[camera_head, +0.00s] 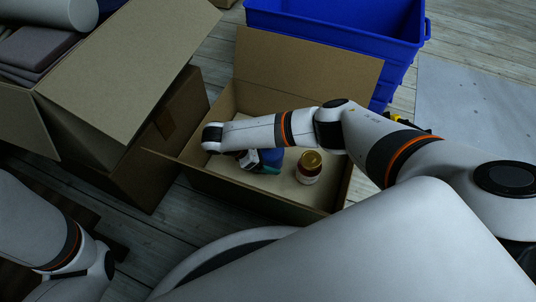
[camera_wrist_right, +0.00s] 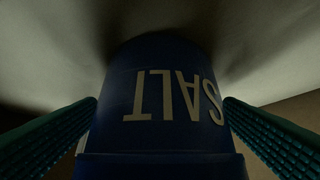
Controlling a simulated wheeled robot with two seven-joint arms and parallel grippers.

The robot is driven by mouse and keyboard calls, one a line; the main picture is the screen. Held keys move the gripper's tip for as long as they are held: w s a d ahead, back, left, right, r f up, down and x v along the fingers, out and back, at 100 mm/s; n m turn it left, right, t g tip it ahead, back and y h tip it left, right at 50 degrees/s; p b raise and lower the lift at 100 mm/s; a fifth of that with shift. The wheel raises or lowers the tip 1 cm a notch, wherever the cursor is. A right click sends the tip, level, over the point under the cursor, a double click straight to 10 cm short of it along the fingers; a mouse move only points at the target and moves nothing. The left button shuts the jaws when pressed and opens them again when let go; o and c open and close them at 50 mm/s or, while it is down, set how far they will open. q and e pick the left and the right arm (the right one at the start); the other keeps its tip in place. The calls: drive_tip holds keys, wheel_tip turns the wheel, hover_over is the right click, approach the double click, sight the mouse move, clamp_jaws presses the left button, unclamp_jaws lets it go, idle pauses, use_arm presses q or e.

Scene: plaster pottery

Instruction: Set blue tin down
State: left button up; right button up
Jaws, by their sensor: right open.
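The blue tin (camera_head: 272,157) is in the open cardboard box (camera_head: 222,190), mostly hidden behind my right gripper and forearm. In the right wrist view the blue tin (camera_wrist_right: 165,90) fills the middle, with "SALT" in pale letters appearing upside down. My right gripper (camera_head: 262,168) is inside the box at the tin. Its green ribbed fingers stand on either side of the tin, open. Whether a finger touches the tin's side is hard to tell. The tin's base is hidden in the head view. My left arm shows at the lower left, but its gripper is out of frame.
A blue crate (camera_head: 345,35) stands behind.

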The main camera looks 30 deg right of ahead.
drive_tip(key=p+v, duration=0.7)
drive_tip(key=v, duration=0.5)
